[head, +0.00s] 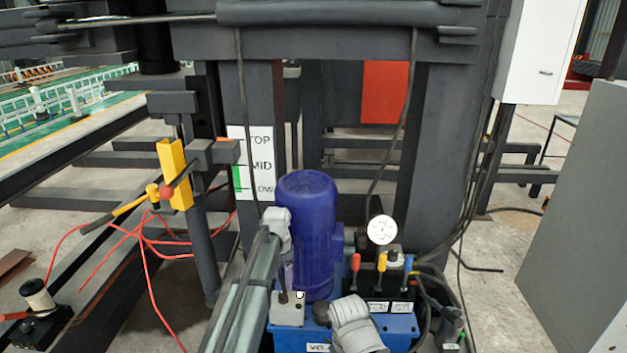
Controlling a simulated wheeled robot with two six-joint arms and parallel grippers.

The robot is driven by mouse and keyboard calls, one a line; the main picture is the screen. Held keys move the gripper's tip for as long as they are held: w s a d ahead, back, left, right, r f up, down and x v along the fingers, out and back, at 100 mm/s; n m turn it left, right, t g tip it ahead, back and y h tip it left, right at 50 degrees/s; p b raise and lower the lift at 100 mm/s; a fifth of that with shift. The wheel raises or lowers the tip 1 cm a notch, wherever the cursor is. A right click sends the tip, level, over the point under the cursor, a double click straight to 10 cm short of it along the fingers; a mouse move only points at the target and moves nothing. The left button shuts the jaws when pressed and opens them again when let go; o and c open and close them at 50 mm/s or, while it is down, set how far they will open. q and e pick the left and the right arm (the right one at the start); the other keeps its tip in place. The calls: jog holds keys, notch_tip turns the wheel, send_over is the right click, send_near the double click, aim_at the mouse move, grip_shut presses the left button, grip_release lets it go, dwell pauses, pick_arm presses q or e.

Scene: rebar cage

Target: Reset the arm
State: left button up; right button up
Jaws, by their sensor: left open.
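My left arm rises from the bottom of the head view, left of the blue motor (308,225), and bends down at a grey joint. My left gripper (285,284) hangs below that joint, in front of the motor's left side. It is small and partly blurred into the background; it looks open, with nothing seen held in it. A grey ribbed part of my own body shows at the bottom centre, in front of the blue pump unit (402,325). My right gripper does not show.
Levers with red, yellow and blue knobs (381,262) stand by a round gauge (382,230). Dark steel columns (440,160) and a TOP/MID/LOW sign (252,163) are behind. Red cables (150,270) and a yellow bracket (174,175) are left. A grey cabinet (580,230) stands right.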

aim_at(283, 293)
pick_arm(q)
notch_tip(283, 293, down, 7)
jog(key=b, duration=0.7)
jog(key=shift+f, duration=0.15)
